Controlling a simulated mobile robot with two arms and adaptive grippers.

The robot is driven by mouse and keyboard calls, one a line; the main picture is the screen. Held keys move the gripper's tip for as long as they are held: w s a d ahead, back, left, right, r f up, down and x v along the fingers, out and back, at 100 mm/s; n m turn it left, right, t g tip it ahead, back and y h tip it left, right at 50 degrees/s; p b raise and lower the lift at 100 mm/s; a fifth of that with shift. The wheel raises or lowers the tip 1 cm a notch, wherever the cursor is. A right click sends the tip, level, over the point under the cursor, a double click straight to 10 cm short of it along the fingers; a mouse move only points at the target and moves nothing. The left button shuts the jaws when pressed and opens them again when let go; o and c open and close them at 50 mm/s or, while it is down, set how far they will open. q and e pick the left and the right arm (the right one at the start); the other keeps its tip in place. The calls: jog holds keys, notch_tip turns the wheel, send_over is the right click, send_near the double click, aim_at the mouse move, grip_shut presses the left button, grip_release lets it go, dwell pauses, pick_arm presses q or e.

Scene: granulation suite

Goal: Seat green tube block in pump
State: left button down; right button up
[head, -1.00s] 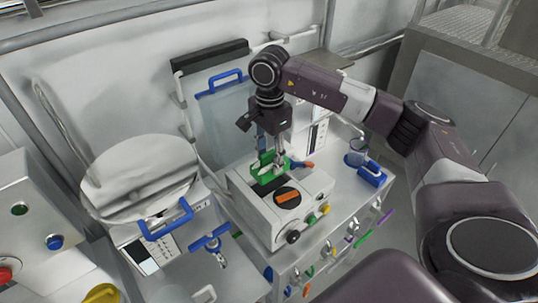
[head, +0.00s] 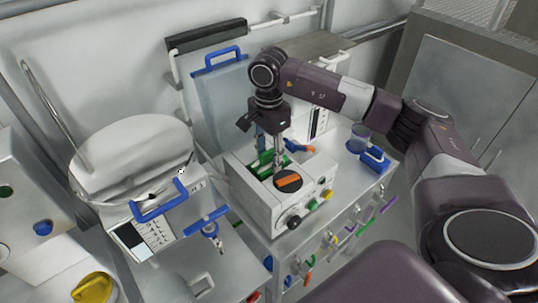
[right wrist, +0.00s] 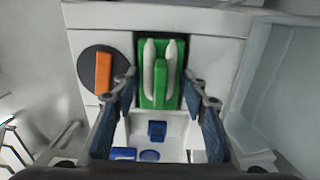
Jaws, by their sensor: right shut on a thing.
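The green tube block (head: 265,159) is down in the dark recess in the top of the white pump (head: 250,202). In the right wrist view the block (right wrist: 146,98) shows two white tube lengths and a raised green rib in the middle. My left gripper is not in view.
The pump has a black dial with an orange bar (head: 288,181) beside the recess and coloured knobs on its front. A white machine with a blue handle (head: 160,207) is at left.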

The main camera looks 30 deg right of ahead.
aim_at(269, 151)
jog(key=o, duration=1.4)
jog(key=shift+c, duration=0.2)
jog(key=shift+r, duration=0.15)
notch_tip(269, 151, up, 12)
